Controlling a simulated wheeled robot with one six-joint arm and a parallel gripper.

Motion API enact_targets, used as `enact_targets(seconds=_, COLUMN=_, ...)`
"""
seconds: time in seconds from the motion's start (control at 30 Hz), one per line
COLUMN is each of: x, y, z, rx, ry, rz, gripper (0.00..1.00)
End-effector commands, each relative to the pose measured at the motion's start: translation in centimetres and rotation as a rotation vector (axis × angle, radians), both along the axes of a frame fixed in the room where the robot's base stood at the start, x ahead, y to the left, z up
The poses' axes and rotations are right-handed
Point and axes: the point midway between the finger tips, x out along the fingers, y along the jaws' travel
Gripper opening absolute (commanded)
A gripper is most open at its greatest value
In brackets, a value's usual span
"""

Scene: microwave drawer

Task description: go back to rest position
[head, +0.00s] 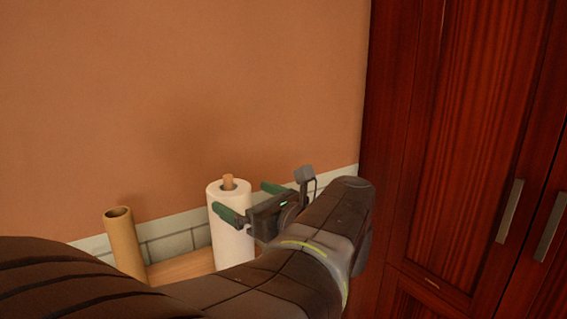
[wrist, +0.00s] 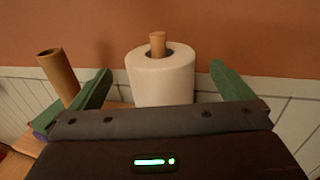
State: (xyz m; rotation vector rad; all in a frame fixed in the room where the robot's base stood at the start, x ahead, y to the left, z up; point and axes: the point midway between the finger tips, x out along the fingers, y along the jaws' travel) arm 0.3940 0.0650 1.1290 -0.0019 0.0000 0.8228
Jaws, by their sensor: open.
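My gripper (head: 250,202) is open, with its two green fingers spread apart. In the wrist view the gripper (wrist: 160,88) has a finger on each side of the picture, and nothing is seen held in it. A white paper towel roll (head: 232,240) on a wooden post stands upright just beyond the fingers. In the wrist view the roll (wrist: 160,80) appears between and beyond the fingertips; I cannot tell whether they touch it. My arm hides part of the surface below.
A brown cardboard tube (head: 123,245) stands left of the roll on a wooden surface (head: 182,268). An orange wall (head: 180,100) with a pale tiled strip (head: 165,238) is behind. A tall dark red wooden cabinet (head: 470,130) with metal handles fills the right side.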

Motion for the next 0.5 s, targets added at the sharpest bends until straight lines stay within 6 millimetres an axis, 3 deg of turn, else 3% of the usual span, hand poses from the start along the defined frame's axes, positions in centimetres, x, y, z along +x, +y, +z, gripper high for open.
enact_targets(seconds=0.5, x=2.8, y=3.0, z=0.0, rx=-0.001, ry=-0.001, rz=0.001, gripper=1.0)
